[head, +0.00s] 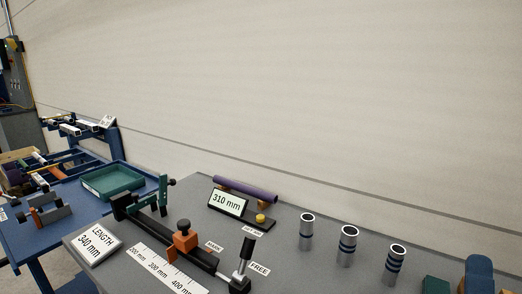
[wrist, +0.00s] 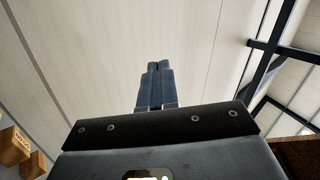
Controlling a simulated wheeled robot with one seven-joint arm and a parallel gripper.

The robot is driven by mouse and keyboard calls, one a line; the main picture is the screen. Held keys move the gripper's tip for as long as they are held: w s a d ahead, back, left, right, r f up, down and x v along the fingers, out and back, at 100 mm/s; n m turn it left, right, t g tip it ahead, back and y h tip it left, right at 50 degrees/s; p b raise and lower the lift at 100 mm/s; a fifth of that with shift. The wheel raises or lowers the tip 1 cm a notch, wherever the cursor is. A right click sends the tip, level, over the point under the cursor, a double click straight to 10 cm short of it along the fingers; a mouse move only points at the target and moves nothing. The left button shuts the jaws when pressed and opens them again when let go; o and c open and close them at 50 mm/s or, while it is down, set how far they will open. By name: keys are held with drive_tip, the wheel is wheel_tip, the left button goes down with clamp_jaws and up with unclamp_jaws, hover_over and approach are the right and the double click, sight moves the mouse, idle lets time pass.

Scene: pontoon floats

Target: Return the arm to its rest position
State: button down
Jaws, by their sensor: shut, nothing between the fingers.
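My gripper (wrist: 153,68) shows in the wrist view, its two blue fingers together and nothing between them. It points at the pale wall and the roof, with no object near the fingertips. In the head view I cannot make out my gripper for certain.
In the head view, a grey table (head: 290,262) holds a measuring jig with an orange block (head: 186,240), a 310 mm display (head: 229,202), a purple tube (head: 246,190) and three banded metal cylinders (head: 347,246). A green tray (head: 112,181) lies on a blue table at left.

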drive_tip(key=s+a+f+n+g+y, duration=0.2)
drive_tip(key=s+a+f+n+y, duration=0.1)
drive_tip(key=s+n, duration=0.4)
drive_tip(key=s+a+f+n+g+y, duration=0.3)
drive_tip(key=s+f+n+y, duration=0.2)
drive_tip(key=s, duration=0.5)
drive_tip(key=s+a+f+n+g+y, duration=0.2)
drive_tip(key=s+f+n+y, duration=0.3)
drive_tip(key=s+n, duration=0.4)
drive_tip(key=shift+s+a+f, duration=0.3)
drive_tip(key=shift+a+f, duration=0.1)
drive_tip(key=shift+a, duration=0.15)
